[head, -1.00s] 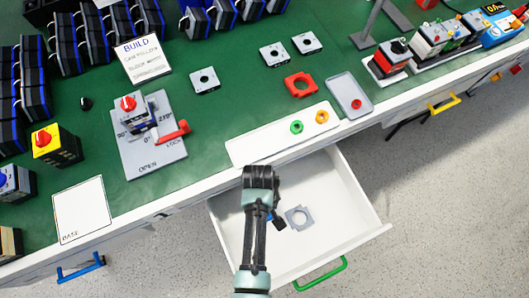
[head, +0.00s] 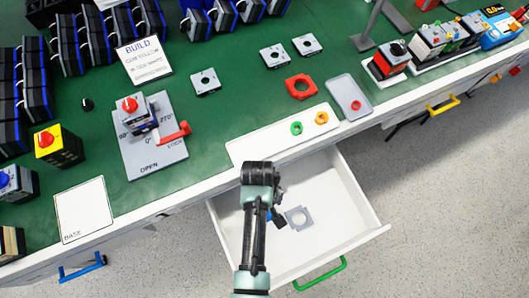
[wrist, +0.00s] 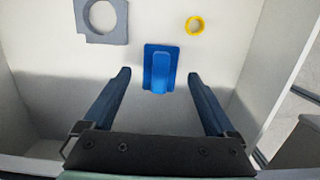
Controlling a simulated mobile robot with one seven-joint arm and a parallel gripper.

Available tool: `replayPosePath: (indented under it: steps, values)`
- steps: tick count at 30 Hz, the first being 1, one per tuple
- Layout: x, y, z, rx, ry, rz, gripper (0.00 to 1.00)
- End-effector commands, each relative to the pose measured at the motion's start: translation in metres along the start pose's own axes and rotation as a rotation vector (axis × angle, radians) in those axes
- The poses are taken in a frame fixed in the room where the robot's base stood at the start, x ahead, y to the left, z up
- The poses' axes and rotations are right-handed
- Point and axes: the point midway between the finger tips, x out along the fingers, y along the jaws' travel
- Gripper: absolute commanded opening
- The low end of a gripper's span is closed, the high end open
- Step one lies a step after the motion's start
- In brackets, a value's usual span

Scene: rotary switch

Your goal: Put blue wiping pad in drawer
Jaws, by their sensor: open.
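The blue wiping pad (wrist: 159,70) lies on the floor of the open white drawer (head: 352,215), with its raised grip facing up. My gripper (wrist: 158,76) is open above it. In the wrist view the pad shows between and just beyond the two dark fingertips, and neither finger touches it. In the head view my arm hides the pad, and only a dark part of my gripper (head: 276,216) shows over the drawer.
A grey plate with a round hole (wrist: 103,20) and a yellow ring (wrist: 195,25) also lie in the drawer. The drawer has a green handle (head: 320,274). The green bench top (head: 215,125) above holds switch parts, a white tray and a red plate.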

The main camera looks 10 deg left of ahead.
Motion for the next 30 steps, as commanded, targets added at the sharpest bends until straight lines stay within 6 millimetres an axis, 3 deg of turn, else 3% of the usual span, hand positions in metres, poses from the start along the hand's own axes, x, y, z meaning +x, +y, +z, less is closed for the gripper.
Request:
replayPosePath:
  steps: [6,12,18,30]
  values:
    - [-0.052,0.0,-0.001,0.0,0.004,0.002,0.91]
    - [-0.085,0.0,0.0,-0.001,0.002,0.001,0.91]
    - [-0.097,0.0,0.0,-0.001,-0.001,0.0,0.91]
    - [-0.097,0.0,0.0,0.0,0.0,0.0,0.91]
